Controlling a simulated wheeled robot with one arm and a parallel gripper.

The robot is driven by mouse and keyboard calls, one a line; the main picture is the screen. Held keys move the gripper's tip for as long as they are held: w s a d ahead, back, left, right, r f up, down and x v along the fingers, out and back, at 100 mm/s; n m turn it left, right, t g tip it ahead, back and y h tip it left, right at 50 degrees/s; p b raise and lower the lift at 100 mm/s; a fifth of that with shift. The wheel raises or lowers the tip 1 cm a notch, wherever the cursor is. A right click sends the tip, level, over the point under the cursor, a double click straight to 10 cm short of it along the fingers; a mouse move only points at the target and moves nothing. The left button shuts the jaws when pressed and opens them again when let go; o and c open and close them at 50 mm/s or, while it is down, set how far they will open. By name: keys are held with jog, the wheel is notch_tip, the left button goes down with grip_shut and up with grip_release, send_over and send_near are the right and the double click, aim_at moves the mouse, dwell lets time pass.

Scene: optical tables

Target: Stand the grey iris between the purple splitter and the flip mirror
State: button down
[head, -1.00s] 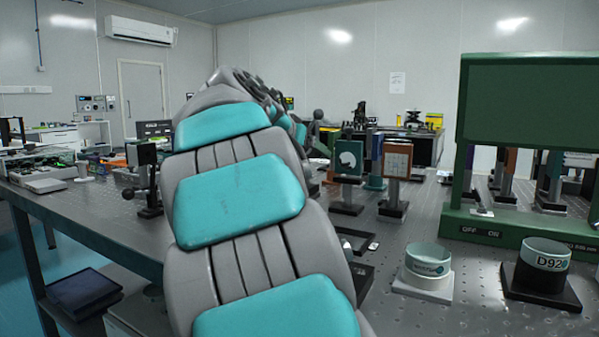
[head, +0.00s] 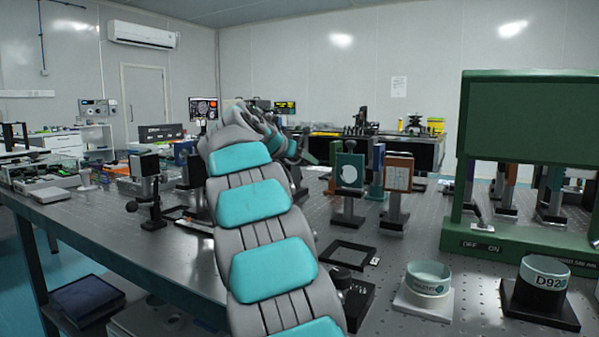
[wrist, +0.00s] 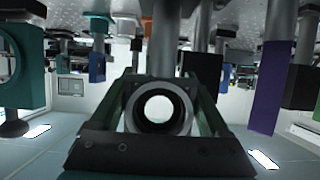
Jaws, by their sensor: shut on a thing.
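In the wrist view my gripper (wrist: 160,110) is shut on the grey iris (wrist: 134,108), a round ring with a bright hole. Its grey post runs up the picture, as this view is upside down. A purple plate (wrist: 268,88), which looks like the purple splitter, hangs at the right of that view, apart from the iris. In the head view my arm hides the gripper and the iris. A teal mount with a white disc (head: 350,172) and an orange-framed mount (head: 398,176) stand right of my arm. I cannot tell which mount is the flip mirror.
A large green stand (head: 500,240), a white-based ring (head: 427,285) and a black-based D920 ring (head: 543,283) occupy the right. A flat black frame (head: 348,256) lies near my arm. A black post mount (head: 150,190) stands left. Bare table (head: 110,225) shows at front left.

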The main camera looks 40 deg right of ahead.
aim_at(299, 172)
jog(key=shift+f, duration=1.65)
jog(key=shift+f, duration=0.25)
grip_release()
jog(key=shift+r, duration=0.1)
jog(key=shift+r, duration=0.15)
jog(key=b+v, duration=0.1)
jog(key=v, duration=1.1)
jog(key=shift+b, duration=0.3)
